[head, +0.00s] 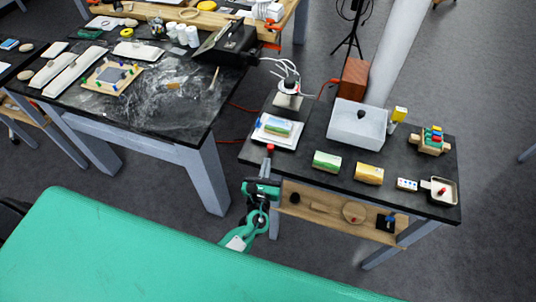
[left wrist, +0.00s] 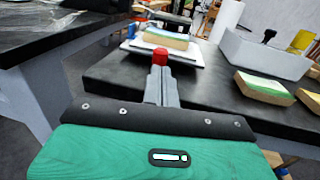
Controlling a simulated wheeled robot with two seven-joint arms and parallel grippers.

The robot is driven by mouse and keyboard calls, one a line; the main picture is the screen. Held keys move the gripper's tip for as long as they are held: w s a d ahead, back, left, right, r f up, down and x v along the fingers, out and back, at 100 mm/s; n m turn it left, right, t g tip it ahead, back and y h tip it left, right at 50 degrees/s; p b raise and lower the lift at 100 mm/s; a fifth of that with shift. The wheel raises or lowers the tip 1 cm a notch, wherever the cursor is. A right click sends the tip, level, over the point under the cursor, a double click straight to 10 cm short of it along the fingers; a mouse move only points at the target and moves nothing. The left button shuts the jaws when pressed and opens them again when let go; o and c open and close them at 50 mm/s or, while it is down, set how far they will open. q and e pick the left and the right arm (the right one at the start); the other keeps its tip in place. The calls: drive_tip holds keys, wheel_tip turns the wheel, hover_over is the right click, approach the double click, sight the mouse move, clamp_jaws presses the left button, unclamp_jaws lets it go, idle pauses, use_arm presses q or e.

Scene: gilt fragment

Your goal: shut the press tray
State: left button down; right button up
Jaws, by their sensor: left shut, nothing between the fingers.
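A flat white tray (head: 287,143) lies near the left end of the small black bench, with a green and tan block (head: 277,127) on it. I take it for the press tray; it sticks out toward the bench's front edge. Behind it stands a small device with a white plate (head: 288,101), a dark top and white cables. My left gripper (head: 269,149) is shut and empty, its red tips just in front of the tray. In the left wrist view the red tips (left wrist: 160,56) hide part of the tray (left wrist: 190,55); contact cannot be told. My right gripper is not in view.
On the black bench (head: 310,176) are a green-topped block (head: 326,161), a yellow block (head: 369,174), a white basin (head: 357,125) and a small dish (head: 441,190). A wooden shelf (head: 330,205) sits below. A larger cluttered table (head: 180,128) stands to the left, with a gap between.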

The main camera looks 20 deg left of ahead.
sight(272, 150)
use_arm(q)
drive_tip(key=shift+w+a+p, duration=0.2)
drive_tip(key=shift+w+p, duration=0.2)
drive_tip(key=shift+w, duration=1.25)
drive_tip(key=shift+w, duration=0.1)
drive_tip(key=shift+w+f, duration=0.1)
drive_tip(key=shift+w, duration=0.2)
drive_tip(key=shift+w+b, duration=0.65)
drive_tip(key=shift+w, duration=0.95)
drive_tip(key=shift+s, duration=0.15)
